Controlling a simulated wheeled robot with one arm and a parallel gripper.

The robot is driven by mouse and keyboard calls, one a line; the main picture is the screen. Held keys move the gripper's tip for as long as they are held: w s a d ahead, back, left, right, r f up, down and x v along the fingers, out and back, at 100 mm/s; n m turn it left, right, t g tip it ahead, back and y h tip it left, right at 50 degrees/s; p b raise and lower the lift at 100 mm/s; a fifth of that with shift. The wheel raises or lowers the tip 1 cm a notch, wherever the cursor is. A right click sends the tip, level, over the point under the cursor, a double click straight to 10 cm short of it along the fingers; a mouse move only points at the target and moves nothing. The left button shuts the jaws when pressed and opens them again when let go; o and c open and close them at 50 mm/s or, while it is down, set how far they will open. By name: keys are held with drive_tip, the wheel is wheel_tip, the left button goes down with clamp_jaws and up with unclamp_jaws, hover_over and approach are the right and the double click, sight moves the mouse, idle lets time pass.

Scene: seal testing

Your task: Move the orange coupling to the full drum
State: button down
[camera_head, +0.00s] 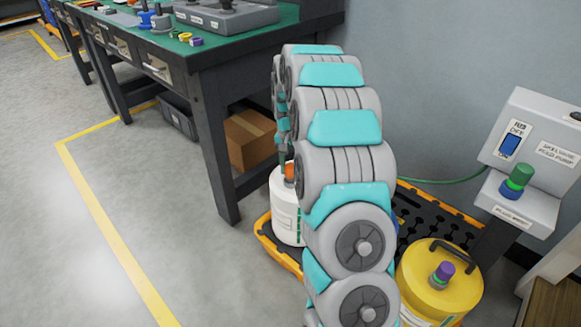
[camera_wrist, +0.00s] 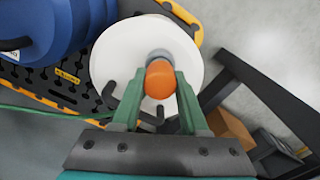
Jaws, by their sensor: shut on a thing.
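The orange coupling (camera_wrist: 160,80) is between the green fingers of my gripper (camera_wrist: 158,82), which is shut on it. A grey collar shows at its far end, over the top of a white drum (camera_wrist: 108,62). I cannot tell whether the coupling is seated on the drum or just above it. In the head view the coupling (camera_head: 289,172) shows as an orange patch at the white drum (camera_head: 285,212), beside my arm, which hides my gripper. A yellow drum (camera_head: 418,282) with a purple coupling (camera_head: 443,272) stands at the lower right. A blue drum (camera_wrist: 65,28) is beside the white one.
The drums stand on a black pallet with an orange rim (camera_head: 266,243). A pump panel (camera_head: 540,150) with a green coupling (camera_head: 517,180) is at the right; a thin green hose (camera_head: 440,181) runs behind my arm. A workbench (camera_head: 225,60) stands left. The floor at left is clear.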

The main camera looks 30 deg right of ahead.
drive_tip(key=shift+f, duration=0.15)
drive_tip(key=shift+c, duration=1.8)
unclamp_jaws()
wheel_tip(320, 180, up, 8)
drive_tip(key=shift+f, duration=0.1)
